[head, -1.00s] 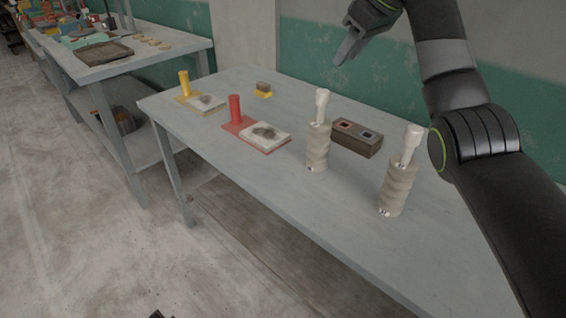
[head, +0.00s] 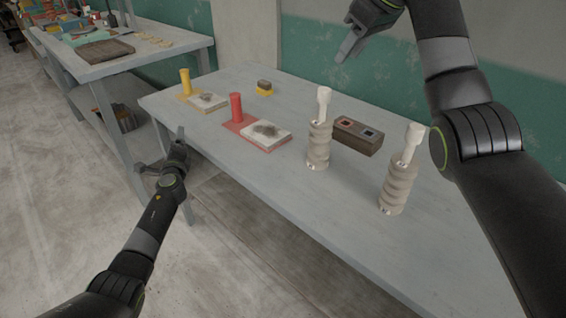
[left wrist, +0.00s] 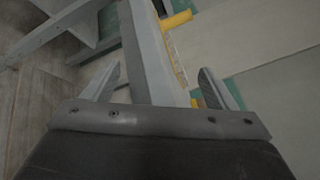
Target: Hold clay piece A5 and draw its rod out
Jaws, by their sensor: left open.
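Two beige, ribbed clay pieces stand upright on the grey table (head: 290,205): one left (head: 319,146) and one nearer, to the right (head: 398,188). Each has a pale rod with a thicker head, the left rod (head: 324,102) and the right rod (head: 412,140), sticking up from its top. I cannot read which piece is A5. My left gripper (head: 160,150) is open and empty just off the table's left front edge; its spread fingers also show in the left wrist view (left wrist: 160,84). My right gripper (head: 352,42) hangs above the table's back edge, away from both pieces; its jaw opening is unclear.
A dark brown block with two square recesses (head: 357,136) stands behind the clay pieces. The table's front is clear.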

